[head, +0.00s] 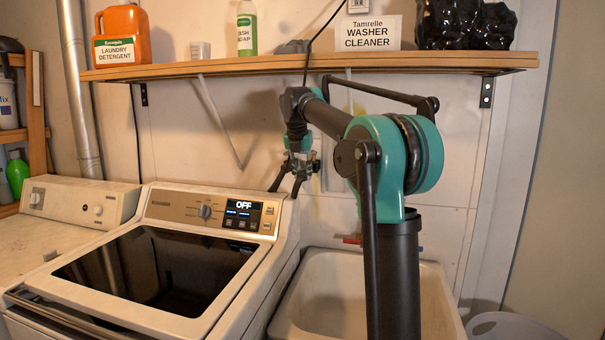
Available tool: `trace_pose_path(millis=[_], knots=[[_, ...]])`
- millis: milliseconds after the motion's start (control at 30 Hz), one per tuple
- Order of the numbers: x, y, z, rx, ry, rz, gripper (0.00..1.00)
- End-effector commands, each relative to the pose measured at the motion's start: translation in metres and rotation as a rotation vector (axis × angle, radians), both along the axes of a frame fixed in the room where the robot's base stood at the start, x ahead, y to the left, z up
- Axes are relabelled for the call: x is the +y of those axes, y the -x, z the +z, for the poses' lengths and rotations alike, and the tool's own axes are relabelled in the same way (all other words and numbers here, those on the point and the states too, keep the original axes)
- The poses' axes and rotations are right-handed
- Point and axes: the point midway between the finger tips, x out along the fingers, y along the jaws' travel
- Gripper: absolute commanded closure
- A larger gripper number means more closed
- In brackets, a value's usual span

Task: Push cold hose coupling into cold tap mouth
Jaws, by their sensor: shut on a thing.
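My gripper (290,182) is in front of the back wall, above the right rear corner of the washing machine. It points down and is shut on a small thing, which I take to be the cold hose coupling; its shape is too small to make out. A red tap part (350,239) shows at the back of the sink, left of my arm. A small blue part (420,249), perhaps the cold tap's, shows just right of my arm. The cold tap's mouth is hidden behind my arm.
The washing machine (190,262) stands left of the white sink (300,300). A wooden shelf (240,66) with a detergent jug (122,38), a green bottle (247,28) and a washer cleaner box (367,33) runs above. A pale basket (510,328) is at lower right.

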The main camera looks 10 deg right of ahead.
Motion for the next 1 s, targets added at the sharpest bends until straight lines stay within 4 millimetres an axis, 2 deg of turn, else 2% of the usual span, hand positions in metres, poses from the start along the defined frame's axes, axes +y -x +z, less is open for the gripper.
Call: trace_pose_path(millis=[267,700,1000], knots=[[-0.005,-0.010,0.000,0.000,0.000,-0.002,1.00],[-0.019,-0.044,0.000,0.000,-0.001,-0.002,1.00],[-0.023,-0.053,0.000,-0.001,0.000,-0.002,1.00]])
